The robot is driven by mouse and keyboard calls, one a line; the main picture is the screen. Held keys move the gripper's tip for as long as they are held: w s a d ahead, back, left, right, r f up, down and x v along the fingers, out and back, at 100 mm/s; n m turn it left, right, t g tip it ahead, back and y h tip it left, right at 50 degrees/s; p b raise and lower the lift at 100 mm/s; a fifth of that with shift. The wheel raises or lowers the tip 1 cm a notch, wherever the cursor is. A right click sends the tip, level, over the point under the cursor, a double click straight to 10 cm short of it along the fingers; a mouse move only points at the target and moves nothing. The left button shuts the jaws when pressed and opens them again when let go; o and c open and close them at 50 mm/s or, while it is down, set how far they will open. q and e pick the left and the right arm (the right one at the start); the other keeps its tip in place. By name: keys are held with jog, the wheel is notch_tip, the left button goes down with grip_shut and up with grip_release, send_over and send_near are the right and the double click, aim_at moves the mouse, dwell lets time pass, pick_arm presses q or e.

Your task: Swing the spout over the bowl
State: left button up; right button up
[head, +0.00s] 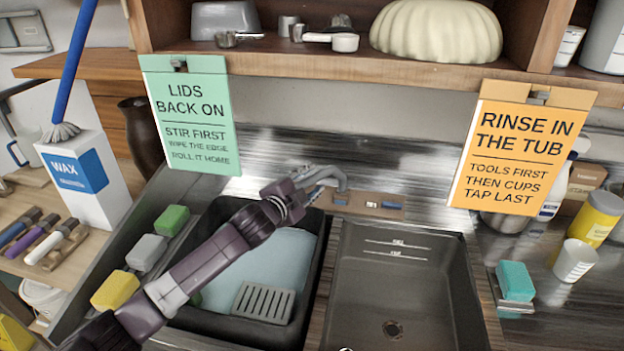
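The grey metal spout (332,171) curves out at the back of the sink, above a wooden strip with small blue and grey parts. My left gripper (303,190) is at the spout's left end, against it or just in front of it. Its fingers are small and overlap the spout, so I cannot tell whether they grip it. Two bowls lie side by side: the left dark bowl (232,207) holds pale blue contents and a slotted grey piece, and the right grey bowl (385,290) is empty with a drain. My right gripper is not in view.
Green, grey and yellow sponges (147,252) line the left edge. A teal sponge (515,281) and white cup (574,261) stand right. Green (192,118) and orange (520,150) signs hang from the shelf (330,66). Space above the right bowl is clear.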

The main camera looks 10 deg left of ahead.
pick_arm(q)
jog(key=shift+w, duration=0.1)
jog(key=shift+c, duration=0.3)
grip_shut()
jog(key=shift+f, duration=0.15)
